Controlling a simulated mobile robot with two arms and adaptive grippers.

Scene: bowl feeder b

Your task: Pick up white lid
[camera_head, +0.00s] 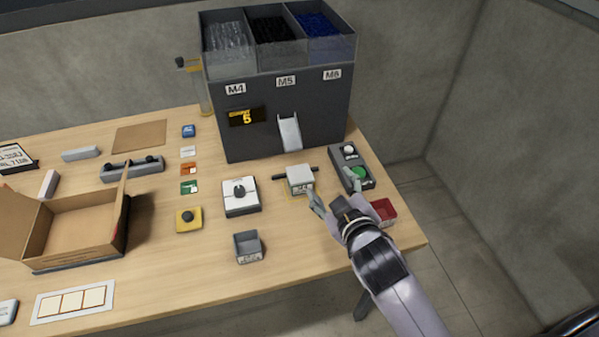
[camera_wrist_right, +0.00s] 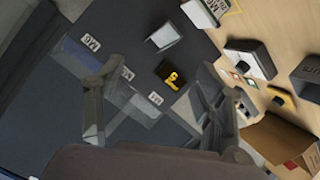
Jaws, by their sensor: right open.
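A small pale box (camera_head: 299,178) with a white top and a printed label stands below the feeder's chute. I cannot tell whether its white top is a separate lid. It also shows at the top edge of the right wrist view (camera_wrist_right: 205,11). A white square plate with a dark knob (camera_head: 241,196) lies to its left. My right gripper (camera_head: 335,191) is open and empty, just right of the pale box and apart from it. Its spread fingers also show in the right wrist view (camera_wrist_right: 155,100). My left gripper is not in view.
The dark feeder (camera_head: 274,120) stands behind, with its chute (camera_head: 289,132). A button box (camera_head: 350,167) and red bin (camera_head: 383,209) are close to my right gripper. A grey bin (camera_head: 248,247) is in front; an open cardboard box (camera_head: 75,231) is at left.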

